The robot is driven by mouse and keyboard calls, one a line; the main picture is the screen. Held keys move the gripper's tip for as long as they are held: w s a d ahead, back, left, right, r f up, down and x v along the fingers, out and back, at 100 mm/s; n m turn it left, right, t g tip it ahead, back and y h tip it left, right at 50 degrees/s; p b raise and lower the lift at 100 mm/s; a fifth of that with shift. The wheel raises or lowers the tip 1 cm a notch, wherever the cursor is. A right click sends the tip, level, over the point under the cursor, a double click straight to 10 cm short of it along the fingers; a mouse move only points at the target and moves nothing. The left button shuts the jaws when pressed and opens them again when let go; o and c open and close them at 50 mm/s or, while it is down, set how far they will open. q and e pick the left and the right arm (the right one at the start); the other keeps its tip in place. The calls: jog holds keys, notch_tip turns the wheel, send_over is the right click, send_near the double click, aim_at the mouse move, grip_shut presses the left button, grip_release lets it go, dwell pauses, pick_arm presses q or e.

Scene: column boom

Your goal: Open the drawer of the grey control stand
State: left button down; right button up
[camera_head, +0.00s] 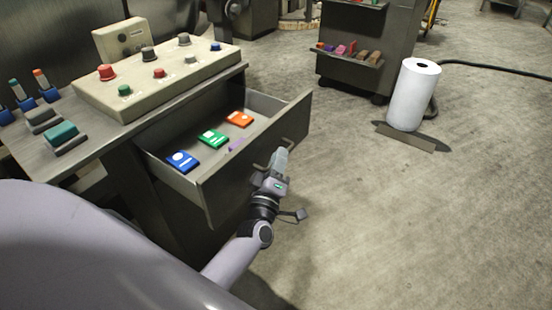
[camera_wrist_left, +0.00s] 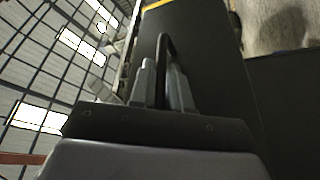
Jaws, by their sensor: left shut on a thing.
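The drawer (camera_head: 256,152) of the grey control stand (camera_head: 145,170) is pulled well out in the head view. Inside lie a blue, a green and an orange flat item, and a small purple thing. My left gripper (camera_head: 279,160) is at the outer face of the drawer front, shut on its handle (camera_head: 290,150). In the left wrist view the dark bar of the handle (camera_wrist_left: 162,62) passes between the two fingers of my left gripper (camera_wrist_left: 164,85). My right gripper is in neither view.
A control panel (camera_head: 165,75) with knobs and buttons sits on the stand. A dark cart (camera_head: 365,45) with several small coloured items stands at the back. A white roll (camera_head: 413,95) stands upright on the floor at right. The floor right of the drawer is clear.

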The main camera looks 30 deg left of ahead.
pick_arm(q)
jog(key=shift+f, duration=0.1)
jog(key=c, duration=1.2)
grip_release()
jog(key=shift+o, duration=0.2)
jog(key=v, duration=0.7)
jog(key=shift+s+d, duration=0.1)
jog(key=shift+s, duration=0.05)
jog(key=s+d+f+m+g+h+p, duration=0.1)
jog(key=s+d+m+g+h+p, duration=0.1)
jog(key=s+m, duration=0.6)
jog(key=s+d+f+m+g+h+p, duration=0.2)
jog(key=s+d+m+g+h+p, duration=0.1)
jog(key=s+m+g+h+p, duration=0.2)
jog(key=s+m+g+p, duration=0.2)
jog(key=s+m+p, duration=0.1)
jog(key=s+m, duration=0.1)
jog(key=shift+d, duration=0.3)
